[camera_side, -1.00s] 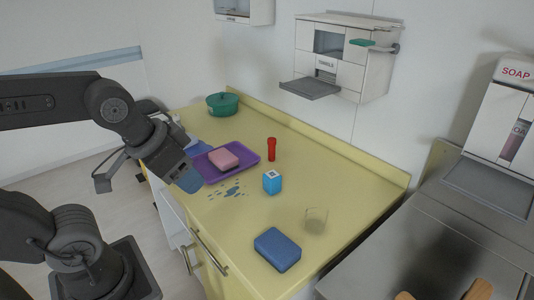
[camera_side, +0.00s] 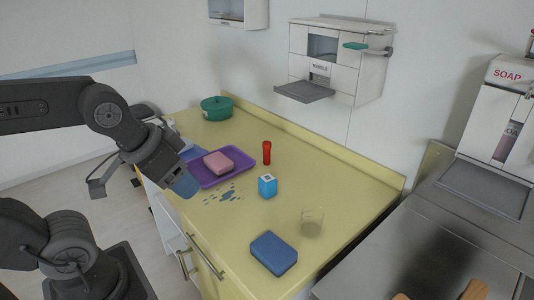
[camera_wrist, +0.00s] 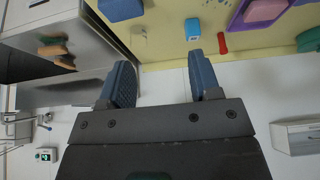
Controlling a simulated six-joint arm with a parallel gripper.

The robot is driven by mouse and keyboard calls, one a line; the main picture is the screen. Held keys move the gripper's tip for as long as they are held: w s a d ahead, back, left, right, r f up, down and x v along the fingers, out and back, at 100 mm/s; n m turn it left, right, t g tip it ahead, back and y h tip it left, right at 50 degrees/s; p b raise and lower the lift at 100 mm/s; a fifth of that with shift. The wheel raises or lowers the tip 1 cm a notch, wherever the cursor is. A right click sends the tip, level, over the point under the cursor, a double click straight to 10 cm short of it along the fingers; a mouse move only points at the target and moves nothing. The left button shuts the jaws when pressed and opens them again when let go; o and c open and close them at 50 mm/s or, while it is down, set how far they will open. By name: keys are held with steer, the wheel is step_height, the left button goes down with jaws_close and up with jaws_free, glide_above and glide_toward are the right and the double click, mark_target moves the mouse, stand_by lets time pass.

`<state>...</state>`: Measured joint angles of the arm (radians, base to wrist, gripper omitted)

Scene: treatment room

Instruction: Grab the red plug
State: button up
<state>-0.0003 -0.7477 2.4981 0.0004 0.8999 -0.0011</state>
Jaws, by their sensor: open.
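The red plug (camera_side: 267,153) stands upright on the yellow counter (camera_side: 335,186), behind a blue cube and right of the purple tray. In the wrist view the red plug (camera_wrist: 222,43) shows near the top, beyond my gripper's right finger. My gripper (camera_wrist: 160,85) is open and empty, its two blue fingers wide apart. In the side view my gripper (camera_side: 183,180) hangs at the counter's left edge, in front of the tray and well apart from the red plug.
A pink sponge (camera_side: 217,162) lies on the purple tray (camera_side: 240,159). The blue cube (camera_side: 267,186), a clear glass (camera_side: 311,222) and a blue sponge (camera_side: 274,253) stand to the front. A green pot (camera_side: 217,107) is at the back. A towel dispenser (camera_side: 336,60) hangs above.

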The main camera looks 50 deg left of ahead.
steer(key=w+a+r+n+y, duration=0.1)
steer(key=w+a, duration=0.1)
steer(key=w, duration=0.4)
steer(key=w+a+r+n, duration=0.2)
steer(key=w, duration=0.4)
steer(key=n+g+y, duration=0.2)
steer(key=n, duration=0.2)
glide_toward(266, 145)
steer(key=x, duration=0.7)
steer(key=shift+x, duration=3.1)
steer(key=c, duration=0.9)
steer(key=shift+r, duration=0.15)
steer(key=shift+c, duration=0.2)
